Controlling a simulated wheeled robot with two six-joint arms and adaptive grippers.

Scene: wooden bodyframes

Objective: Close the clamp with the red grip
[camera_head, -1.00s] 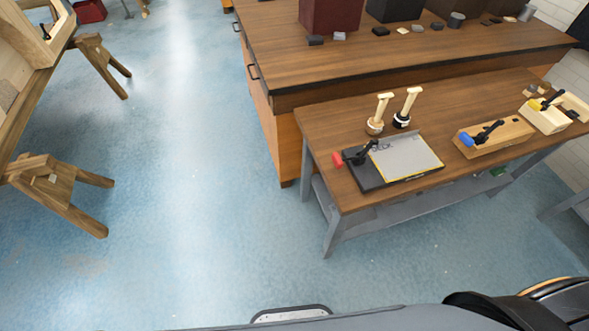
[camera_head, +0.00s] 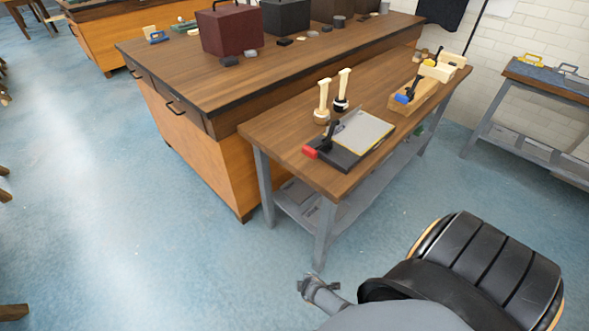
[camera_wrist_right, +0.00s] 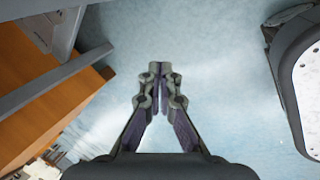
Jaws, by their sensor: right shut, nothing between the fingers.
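The clamp with the red grip (camera_head: 310,152) sits on the near left corner of a small wooden bench. Its black lever (camera_head: 330,135) rises beside a dark base plate (camera_head: 342,160) carrying a grey, yellow-edged sheet (camera_head: 365,132). The view is too small to tell how far the clamp is closed. My right gripper (camera_head: 305,285) is below and in front of the bench, well apart from the clamp. In the right wrist view its fingers (camera_wrist_right: 157,68) are together and empty, over blue floor. My left gripper is not in view.
The bench (camera_head: 285,145) also holds two wooden-handled tools (camera_head: 322,105) and a clamp with a blue grip (camera_head: 403,99). A large cabinet (camera_head: 200,150) stands behind it. A grey-legged table (camera_head: 530,85) stands at the right.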

